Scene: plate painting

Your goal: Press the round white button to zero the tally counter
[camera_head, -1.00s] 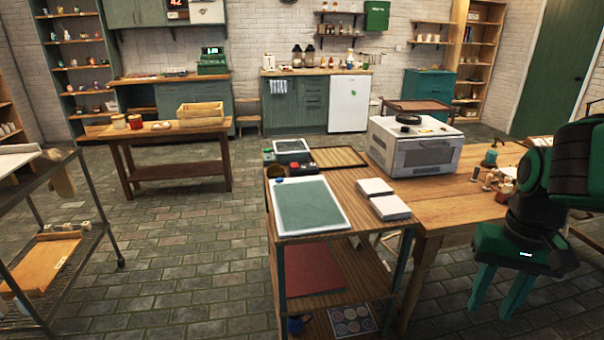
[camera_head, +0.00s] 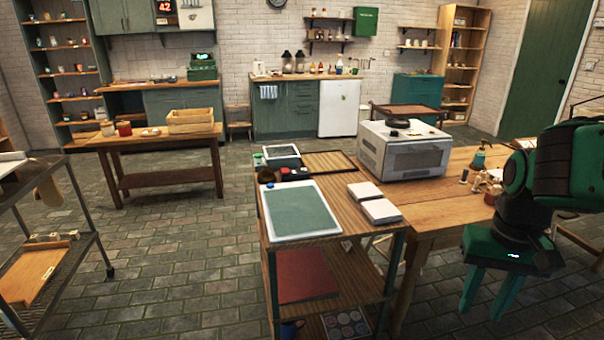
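A dark display with the red digits 42 (camera_head: 165,6) hangs on the back wall at the top left, cut off by the picture's upper edge. It looks like the tally counter, but I cannot make out a round white button on it. A small dark box (camera_head: 295,174) with red and pale spots lies on the cart's top; its details are too small to tell. My gripper (camera_head: 488,302) hangs at the lower right, beside the wooden table and far from the display. Its two green fingers are apart, with nothing between them.
The cart (camera_head: 345,219) stands in front of me, holding a framed green board (camera_head: 300,211) and white blocks (camera_head: 373,203). The wooden table (camera_head: 440,205) with a white oven (camera_head: 402,150) adjoins it. A wire rack (camera_head: 85,215) stands left. Brick floor (camera_head: 190,240) is open between.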

